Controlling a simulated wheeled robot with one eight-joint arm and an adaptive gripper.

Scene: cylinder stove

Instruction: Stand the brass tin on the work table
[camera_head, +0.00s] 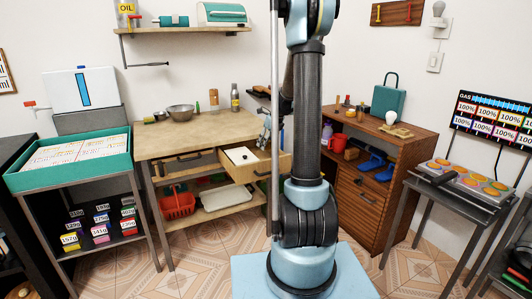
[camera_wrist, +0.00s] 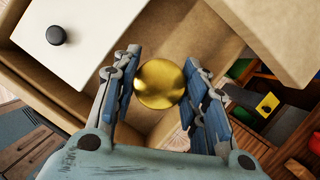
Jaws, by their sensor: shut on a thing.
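The brass tin shows in the wrist view as a round, shiny gold top (camera_wrist: 160,83). My gripper (camera_wrist: 158,90) is shut on it, with the blue-padded fingers on its left and right sides. In the wrist view the tin is over or in an open wooden drawer; its height above the drawer floor is hard to tell. The work table (camera_head: 205,127) is the light wooden one at the back middle in the head view. There my gripper (camera_head: 264,135) is above the drawer's right part, partly behind my arm, and the tin cannot be made out.
The open drawer (camera_head: 258,171) juts from the table's front and holds a white lidded box (camera_head: 240,156) with a black knob. A metal bowl (camera_head: 180,111), a bottle (camera_head: 235,98) and smaller items stand toward the table's back. The table's front middle is clear.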

